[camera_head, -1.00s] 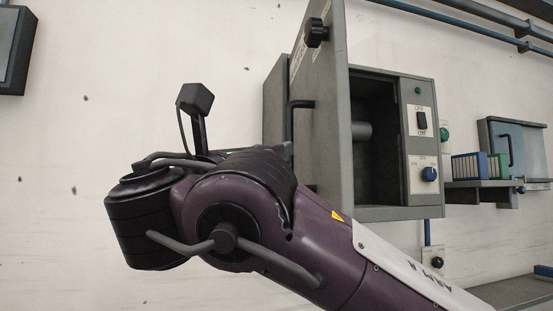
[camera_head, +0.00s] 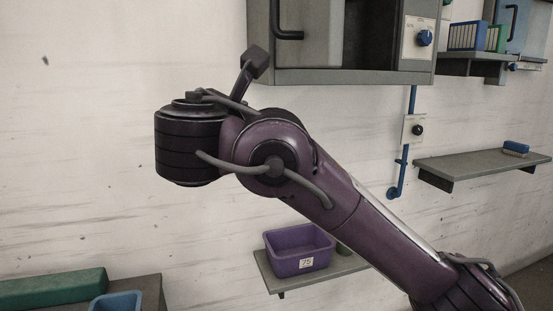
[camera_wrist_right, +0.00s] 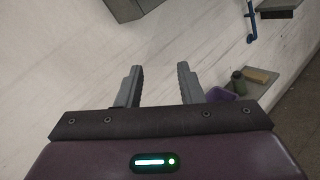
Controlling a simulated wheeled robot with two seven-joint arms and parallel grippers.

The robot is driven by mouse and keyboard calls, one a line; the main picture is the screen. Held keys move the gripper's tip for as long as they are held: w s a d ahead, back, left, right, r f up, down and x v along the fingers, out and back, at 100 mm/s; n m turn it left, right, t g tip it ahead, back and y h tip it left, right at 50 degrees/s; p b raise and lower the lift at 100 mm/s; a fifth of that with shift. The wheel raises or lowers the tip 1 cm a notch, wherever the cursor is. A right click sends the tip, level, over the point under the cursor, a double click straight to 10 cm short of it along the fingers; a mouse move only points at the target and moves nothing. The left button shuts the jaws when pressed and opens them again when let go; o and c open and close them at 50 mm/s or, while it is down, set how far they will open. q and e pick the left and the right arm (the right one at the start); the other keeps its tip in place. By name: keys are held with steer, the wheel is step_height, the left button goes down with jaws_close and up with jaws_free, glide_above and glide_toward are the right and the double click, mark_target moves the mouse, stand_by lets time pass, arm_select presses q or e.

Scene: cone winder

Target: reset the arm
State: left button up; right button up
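My right arm (camera_head: 350,205) reaches in from the lower right of the head view, bent at a dark rounded joint in front of the wall. Its gripper is hidden from the head view. In the right wrist view the right gripper (camera_wrist_right: 158,88) has its two grey fingers apart, with nothing between them but the wall behind. My left gripper is in neither view.
A grey wall cabinet (camera_head: 350,77) with a blue knob hangs at the top. A purple bin (camera_head: 298,262) stands on a small low shelf. Another shelf (camera_head: 480,164) holds a blue item. A green box (camera_head: 52,289) and blue bin (camera_head: 117,303) sit lower left.

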steer(key=d+f+m+g+y, duration=0.2)
steer(key=f+m+g, duration=0.15)
steer(key=f, duration=0.75)
steer(key=d+f+m+g+y, duration=0.2)
steer(key=f+m, duration=0.2)
steer(key=f, duration=0.8)
steer(key=s+d+f+m+g, duration=0.2)
steer(key=s+d+f+m, duration=0.15)
steer(key=f, duration=0.45)
steer(key=s+d+f+m+g, duration=0.2)
steer(key=d+f+m, duration=0.15)
steer(key=f, duration=0.35)
steer(key=s+d+f+m+g, duration=0.2)
steer(key=s+d+f+m, duration=0.4)
steer(key=s+f, duration=0.3)
steer(key=s+d+f+m+g, duration=0.2)
steer(key=s+d+f+m, duration=0.5)
steer(key=s, duration=0.4)
step_height(320, 180, down, 28)
steer(key=r+g, duration=0.1)
steer(key=g, duration=0.1)
steer(key=s+d+f+n, duration=0.1)
steer(key=s+d+f, duration=0.2)
steer(key=s+f, duration=1.7)
steer(key=shift+s+f+g, duration=0.2)
steer(key=shift+s+g, duration=0.15)
steer(key=shift+s, duration=0.15)
